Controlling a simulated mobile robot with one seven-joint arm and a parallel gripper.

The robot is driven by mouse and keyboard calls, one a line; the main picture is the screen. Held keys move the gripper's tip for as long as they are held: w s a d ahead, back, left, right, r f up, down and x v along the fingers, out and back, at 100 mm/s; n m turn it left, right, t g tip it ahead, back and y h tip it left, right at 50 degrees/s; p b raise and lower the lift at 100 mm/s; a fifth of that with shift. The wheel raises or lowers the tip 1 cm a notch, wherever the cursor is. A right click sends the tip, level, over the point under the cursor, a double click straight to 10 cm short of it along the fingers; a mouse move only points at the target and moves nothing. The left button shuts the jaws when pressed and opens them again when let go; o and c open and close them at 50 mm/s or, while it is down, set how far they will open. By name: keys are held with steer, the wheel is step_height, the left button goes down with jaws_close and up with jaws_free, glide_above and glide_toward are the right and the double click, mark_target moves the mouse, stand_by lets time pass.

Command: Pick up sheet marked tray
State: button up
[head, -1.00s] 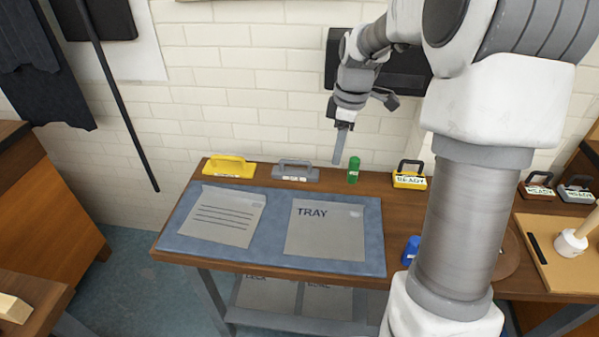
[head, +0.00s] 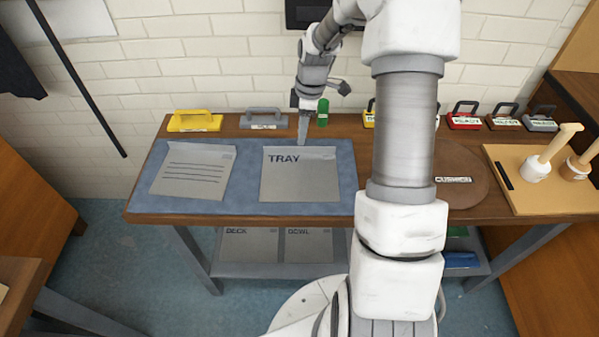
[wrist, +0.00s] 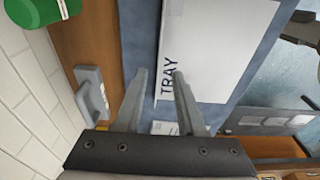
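The grey sheet marked TRAY (head: 300,180) lies flat on the blue mat (head: 248,190) on the wooden bench. It also shows in the wrist view (wrist: 215,45), with its lettering beside the fingers. My gripper (head: 302,138) points down at the sheet's back edge, near the word TRAY. In the wrist view my gripper (wrist: 160,74) has its two fingers apart with nothing between them. I cannot tell whether the fingertips touch the mat or sheet.
A lined sheet (head: 195,172) lies left on the mat. Behind it stand a yellow handled block (head: 195,122), a grey handled block (head: 263,121) and a green cylinder (head: 322,113). A board with mallets (head: 540,185) is right. Sheets marked DECK and BOWL (head: 275,245) lie on the lower shelf.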

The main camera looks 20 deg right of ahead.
steer(key=shift+w+a+f, duration=0.1)
steer(key=shift+f, duration=1.25)
steer(key=shift+w+a+f, duration=0.1)
steer(key=shift+f, duration=1.2)
jaws_close()
